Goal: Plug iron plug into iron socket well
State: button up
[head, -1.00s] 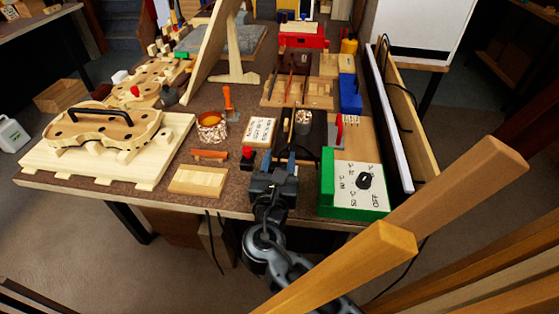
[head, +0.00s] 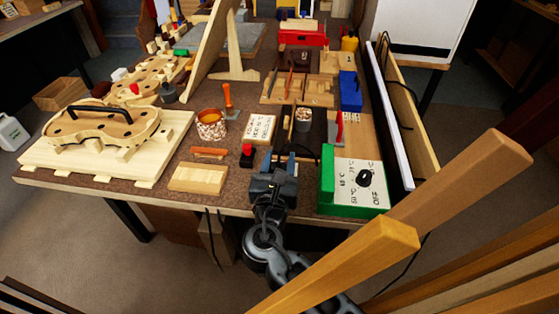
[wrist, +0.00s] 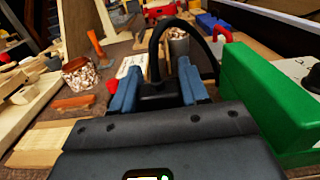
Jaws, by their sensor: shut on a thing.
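My gripper (head: 280,158) is low over the front edge of the bench, just left of the green control box (head: 326,182). In the wrist view its two blue fingers (wrist: 158,82) are shut on a black plug (wrist: 158,98). A black cable arches up from the plug and bends down on the right, behind the green box (wrist: 262,95). In the head view the plug is mostly hidden by my gripper. I cannot make out the socket well in either view, nor whether the plug touches anything below.
A red-and-black button (head: 247,153) and a pale wood block (head: 198,178) stand left of my gripper. A lettered card (head: 261,128) and a speckled cup (head: 303,118) are behind it. Wooden bars (head: 430,205) cross the right foreground.

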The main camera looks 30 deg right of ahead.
jog(key=shift+f+b, duration=0.6)
jog(key=shift+f, duration=0.25)
jog(key=o, duration=1.1)
jog(key=shift+v, duration=3.95)
